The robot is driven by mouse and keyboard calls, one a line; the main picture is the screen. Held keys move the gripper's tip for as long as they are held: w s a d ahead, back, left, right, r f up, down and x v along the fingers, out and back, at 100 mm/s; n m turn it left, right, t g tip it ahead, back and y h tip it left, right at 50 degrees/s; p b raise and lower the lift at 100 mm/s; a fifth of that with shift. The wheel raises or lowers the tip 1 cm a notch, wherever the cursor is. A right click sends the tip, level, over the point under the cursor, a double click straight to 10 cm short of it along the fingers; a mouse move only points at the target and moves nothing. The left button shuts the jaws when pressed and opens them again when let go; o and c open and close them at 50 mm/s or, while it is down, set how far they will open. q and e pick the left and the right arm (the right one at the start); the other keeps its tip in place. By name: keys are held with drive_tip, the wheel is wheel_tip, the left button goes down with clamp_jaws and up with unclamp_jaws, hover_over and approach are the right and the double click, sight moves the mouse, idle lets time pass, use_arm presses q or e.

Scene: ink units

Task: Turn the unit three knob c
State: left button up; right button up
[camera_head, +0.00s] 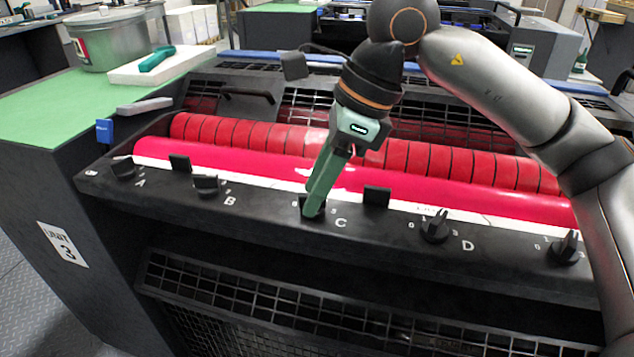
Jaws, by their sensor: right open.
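Unit three is the dark machine with a white label (63,244) reading UNIT 3 on its left side. Its black front panel (265,207) carries knobs beside the letters A, B, C and D. My right gripper (313,208) points down at the knob by the letter C, its green fingers over that knob. The fingers hide most of the knob, so its pointer direction cannot be told. Whether the fingers touch it is unclear. Knob A (123,169), knob B (206,186) and knob D (436,226) are uncovered. My left gripper is out of view.
Red rollers (230,134) run behind the panel. Small black tabs (377,196) stand up along the panel's back edge. Another knob (565,248) sits at the far right. A grey pot (110,42) and a white block with a green tool (157,58) rest on the green top at left.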

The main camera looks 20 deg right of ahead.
drive_tip(key=p+v, duration=0.2)
drive_tip(key=v, duration=1)
drive_tip(key=shift+r, duration=0.2)
drive_tip(key=shift+d, duration=0.1)
